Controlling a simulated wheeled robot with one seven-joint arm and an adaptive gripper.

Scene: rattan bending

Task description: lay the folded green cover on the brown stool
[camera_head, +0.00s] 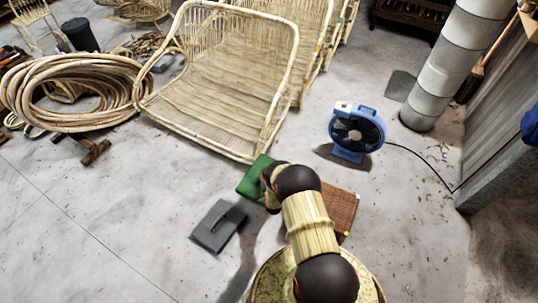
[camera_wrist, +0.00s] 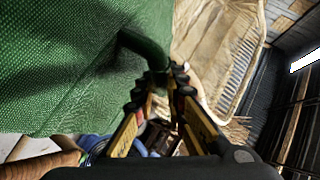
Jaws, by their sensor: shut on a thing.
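The folded green cover (camera_head: 254,176) shows in the head view at the left of the end of my arm. It fills the upper left of the wrist view (camera_wrist: 60,70), and a dark green rolled or looped part of it runs to my fingertips. My gripper (camera_wrist: 164,82) is shut on the cover at that part. In the head view my gripper is mostly hidden behind my arm. The brown stool (camera_head: 341,209) has a woven top and stands to the right of the cover, partly hidden by my arm. The cover appears apart from the stool.
A grey flat object with a handle (camera_head: 218,226) lies on the floor at the lower left. A rattan chair frame (camera_head: 222,80) stands behind the cover. A blue fan (camera_head: 357,132) with a cable stands beyond the stool. A rattan coil (camera_head: 75,90) lies left.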

